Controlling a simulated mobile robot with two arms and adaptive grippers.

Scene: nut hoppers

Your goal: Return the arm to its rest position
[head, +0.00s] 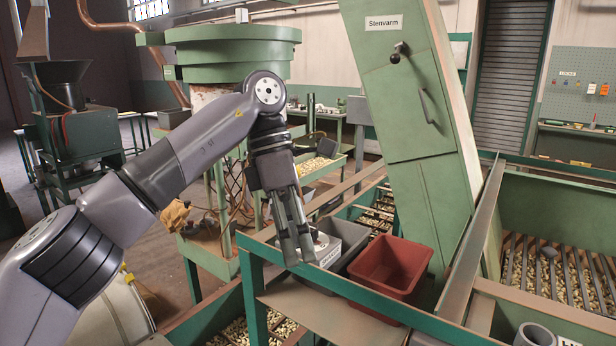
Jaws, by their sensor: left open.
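My left arm comes in from the left, bends at a high elbow and points its gripper downward. My left gripper (297,243) is open with nothing seen between its fingers. In the picture it overlaps the green frame rail, just left of a grey bin (345,237) with a white label. I cannot tell whether it touches the rail or bin. My right gripper is not in view.
A red bin (393,270) stands right of the grey bin. A tall green cabinet (408,130) marked "Stenvarm" rises behind them. A slatted hopper with nuts (560,280) lies at right. Green rails (400,318) cross the front. A grey pipe (535,335) stands front right.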

